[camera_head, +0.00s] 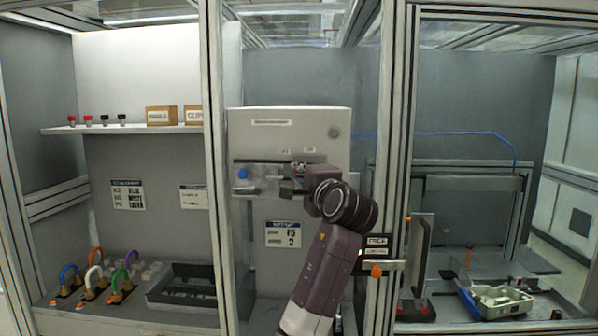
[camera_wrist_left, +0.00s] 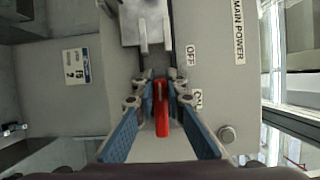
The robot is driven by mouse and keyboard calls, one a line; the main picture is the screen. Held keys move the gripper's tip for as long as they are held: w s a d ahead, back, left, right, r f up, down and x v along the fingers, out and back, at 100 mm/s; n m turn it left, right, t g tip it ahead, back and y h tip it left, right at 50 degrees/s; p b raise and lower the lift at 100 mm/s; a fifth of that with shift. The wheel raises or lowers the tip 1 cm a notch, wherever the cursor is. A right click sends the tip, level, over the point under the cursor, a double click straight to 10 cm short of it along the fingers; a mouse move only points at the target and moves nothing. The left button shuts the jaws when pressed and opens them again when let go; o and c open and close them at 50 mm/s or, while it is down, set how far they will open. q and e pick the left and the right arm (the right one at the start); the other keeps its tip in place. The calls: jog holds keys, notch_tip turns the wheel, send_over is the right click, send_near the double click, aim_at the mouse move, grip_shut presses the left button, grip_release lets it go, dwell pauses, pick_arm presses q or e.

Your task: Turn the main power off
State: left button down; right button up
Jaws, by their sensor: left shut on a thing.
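The main power box (camera_head: 290,118) is a pale grey cabinet in the middle of the head view. In the left wrist view its face carries a MAIN POWER label (camera_wrist_left: 238,30), an OFF label (camera_wrist_left: 191,55) and an ON label (camera_wrist_left: 198,98). A red switch handle (camera_wrist_left: 162,118) lies beside the ON label, with a grey metal bracket (camera_wrist_left: 146,22) above it. My left gripper (camera_wrist_left: 161,90) is shut on the red handle, one finger on each side. In the head view, my left gripper (camera_head: 291,184) is at the box front and the handle is hidden. My right gripper is not in view.
A blue round part (camera_head: 242,174) is left of my gripper. A frame post (camera_head: 397,150) stands close right of my arm. Coloured hoops (camera_head: 95,272) and a dark tray (camera_head: 182,287) sit lower left. A light tray (camera_head: 500,300) is lower right.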

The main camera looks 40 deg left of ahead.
pick_arm(q)
jog(key=shift+f+n, duration=0.2)
jog(key=shift+n, duration=0.1)
jog(key=c, duration=2)
grip_release()
jog(key=shift+o, duration=0.2)
jog(key=shift+r, duration=0.1)
jog(key=v, duration=1.2)
jog(key=shift+r, duration=0.1)
